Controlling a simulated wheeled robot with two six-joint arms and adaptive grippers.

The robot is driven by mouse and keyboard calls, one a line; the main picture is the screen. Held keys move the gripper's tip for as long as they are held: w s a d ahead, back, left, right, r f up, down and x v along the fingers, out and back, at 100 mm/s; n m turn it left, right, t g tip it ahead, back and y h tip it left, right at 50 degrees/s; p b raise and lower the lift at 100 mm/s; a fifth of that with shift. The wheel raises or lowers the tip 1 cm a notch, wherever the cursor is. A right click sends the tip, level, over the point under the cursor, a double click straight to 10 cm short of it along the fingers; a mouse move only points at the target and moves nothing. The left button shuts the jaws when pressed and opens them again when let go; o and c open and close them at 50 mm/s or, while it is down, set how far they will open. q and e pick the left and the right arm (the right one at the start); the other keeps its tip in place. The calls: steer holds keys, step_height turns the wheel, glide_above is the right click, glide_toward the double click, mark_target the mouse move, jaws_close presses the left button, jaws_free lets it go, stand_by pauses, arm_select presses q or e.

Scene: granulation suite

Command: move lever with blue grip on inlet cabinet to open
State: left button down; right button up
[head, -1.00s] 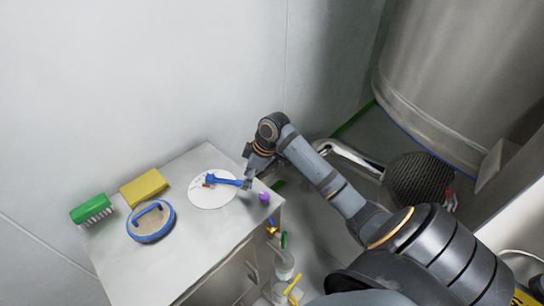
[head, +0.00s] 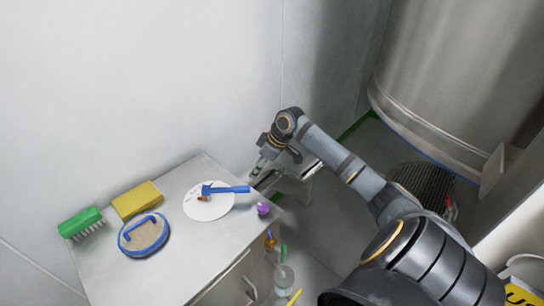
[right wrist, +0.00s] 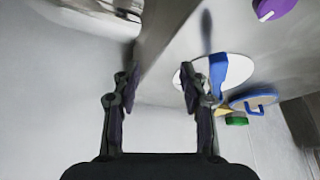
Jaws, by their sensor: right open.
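The lever with the blue grip (head: 230,189) lies over a round white plate (head: 208,211) on top of the grey inlet cabinet (head: 180,255). Its grip points right, past the plate's edge. A small orange-red mark shows near its left end; any lettering is too small to read. The lever also shows in the right wrist view (right wrist: 218,74), just right of the right finger. My right gripper (head: 259,170) is open and empty, behind the grip's end near the cabinet's back right edge, apart from the grip. The right wrist view shows its two spread fingers (right wrist: 157,90). My left gripper is out of view.
A purple knob (head: 263,209) sits near the lever at the cabinet's right edge. A blue-rimmed round lid (head: 144,250), a yellow sponge (head: 137,199) and a green brush (head: 79,221) are at the left. The wall (head: 140,90) stands close behind. Small coloured fittings are on the cabinet's right side.

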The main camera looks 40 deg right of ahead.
steer(key=d+f+m+h, duration=0.1)
steer(key=d+f+m, duration=0.1)
steer(key=f, duration=0.5)
steer(key=d+f+m+h, duration=0.1)
steer(key=d+f+m, duration=0.1)
steer(key=d+f, duration=0.2)
steer(key=shift+w+f+m+t+b, duration=0.15)
steer(key=shift+f+m+t+b, duration=0.2)
steer(key=shift+f, duration=1.4)
